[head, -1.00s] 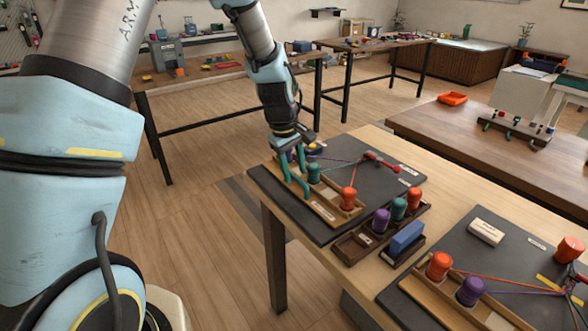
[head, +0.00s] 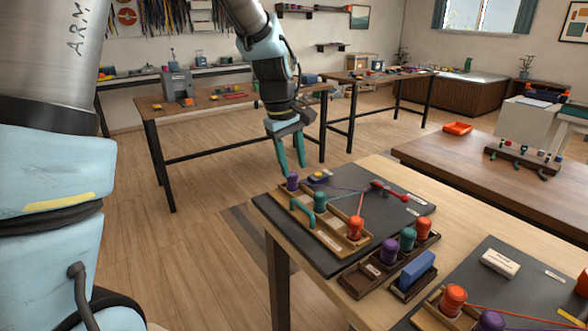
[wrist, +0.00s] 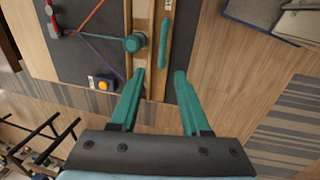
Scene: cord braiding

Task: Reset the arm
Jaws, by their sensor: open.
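My gripper (head: 293,167) is open and empty, pointing down just above the far end of a wooden rack (head: 334,240) on a dark board (head: 268,210). In the wrist view its teal fingers (wrist: 159,75) are spread apart with nothing between them. A purple spool (head: 292,182) stands in the rack close under the fingertips; I cannot make it out in the wrist view. A teal spool (head: 320,201) and an orange spool (head: 355,228) stand along the rack, beside a teal bar (head: 302,212). Cords run to a red clamp (head: 388,189).
A small tray (head: 360,281) with purple, teal and orange spools and a blue block (head: 417,271) sit at the board's near right. A second dark board (head: 525,292) lies at lower right. Open floor (head: 205,230) lies left of the table.

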